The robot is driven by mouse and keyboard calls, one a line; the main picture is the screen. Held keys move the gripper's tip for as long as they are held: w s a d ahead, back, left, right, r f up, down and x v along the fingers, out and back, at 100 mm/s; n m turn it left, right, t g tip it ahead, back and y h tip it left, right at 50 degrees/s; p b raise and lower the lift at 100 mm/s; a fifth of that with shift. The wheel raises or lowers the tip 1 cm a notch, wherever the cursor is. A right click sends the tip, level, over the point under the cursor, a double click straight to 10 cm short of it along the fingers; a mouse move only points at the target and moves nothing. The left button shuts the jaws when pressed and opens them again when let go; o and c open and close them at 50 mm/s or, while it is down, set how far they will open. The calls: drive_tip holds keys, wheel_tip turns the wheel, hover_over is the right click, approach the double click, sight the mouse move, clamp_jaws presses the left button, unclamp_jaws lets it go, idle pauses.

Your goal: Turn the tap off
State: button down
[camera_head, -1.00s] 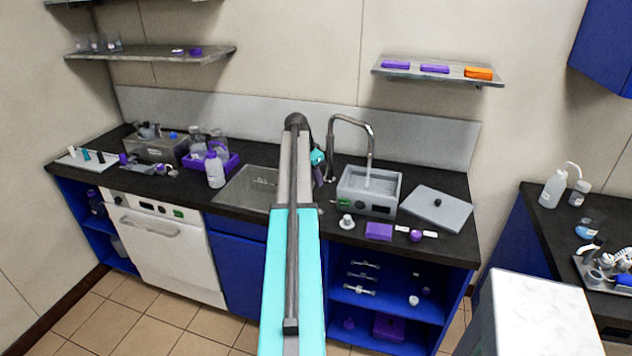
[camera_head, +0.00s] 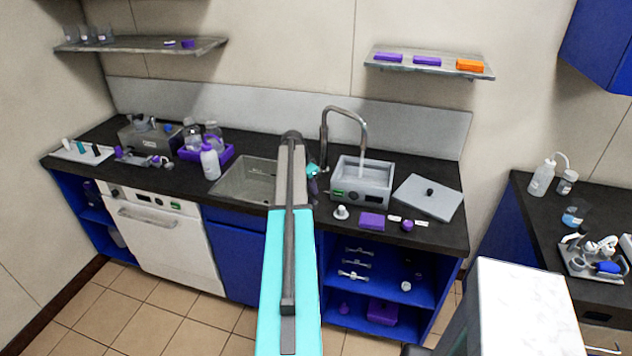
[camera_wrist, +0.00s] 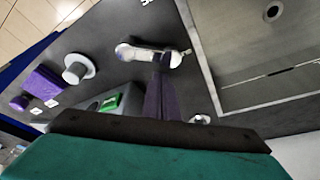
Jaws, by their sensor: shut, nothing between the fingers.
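My gripper (camera_head: 313,188) is low beside the tap's base, mostly hidden by my arm. In the wrist view, my gripper (camera_wrist: 165,92) has its dark fingers together and empty. A shiny metal part (camera_wrist: 150,54), seemingly of the tap, lies just beyond the fingertips. I cannot tell whether they touch. The green-lit water bath (camera_wrist: 108,102) is partly hidden behind my gripper.
The sink (camera_head: 246,182) is left of the tap; its drain (camera_wrist: 273,12) shows in the wrist view. A white knobbed piece (camera_head: 341,212), a purple block (camera_head: 372,221) and a flat grey lid (camera_head: 428,197) are by the bath. Bottles stand left of the sink.

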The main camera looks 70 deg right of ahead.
drive_tip(key=shift+w+a, duration=0.45)
drive_tip(key=shift+a, duration=0.2)
